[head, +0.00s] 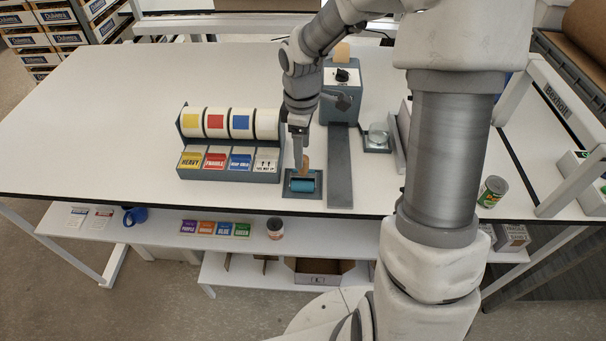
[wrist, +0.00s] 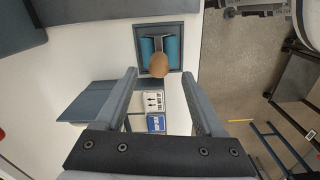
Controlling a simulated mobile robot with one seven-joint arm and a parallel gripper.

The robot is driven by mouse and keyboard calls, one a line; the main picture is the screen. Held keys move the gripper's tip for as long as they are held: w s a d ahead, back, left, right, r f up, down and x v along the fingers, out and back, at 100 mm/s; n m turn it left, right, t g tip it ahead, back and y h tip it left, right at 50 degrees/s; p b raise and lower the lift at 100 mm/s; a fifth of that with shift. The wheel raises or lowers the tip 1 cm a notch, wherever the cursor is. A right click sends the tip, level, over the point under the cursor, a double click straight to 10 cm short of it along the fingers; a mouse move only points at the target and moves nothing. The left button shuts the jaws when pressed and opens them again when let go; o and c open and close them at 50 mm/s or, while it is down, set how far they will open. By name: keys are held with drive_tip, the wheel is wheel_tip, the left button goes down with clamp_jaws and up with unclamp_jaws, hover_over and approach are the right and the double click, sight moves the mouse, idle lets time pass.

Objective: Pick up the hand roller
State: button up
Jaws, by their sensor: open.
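The hand roller (head: 303,183) has a blue cylinder and a wooden handle, and lies on a small dark grey tray (head: 290,195) near the front edge of the table. In the wrist view, the hand roller (wrist: 172,48) shows beyond my fingertips, with its round wooden handle end towards the camera. My gripper (head: 300,165) is just above and beside the handle in the head view. In the wrist view my gripper (wrist: 160,72) is open, with nothing between its fingers, and the handle end lies close to the line between the tips.
A label dispenser (head: 230,174) with several rolls stands left of the roller. A grey machine (head: 341,95) with a long strip (head: 340,165) stands to the right. A glass dish (head: 377,135) sits farther right. The left part of the white table (head: 110,120) is clear.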

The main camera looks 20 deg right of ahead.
sight(303, 171)
drive_tip(key=shift+d+f, duration=0.15)
drive_tip(key=shift+f, duration=2.55)
clamp_jaws()
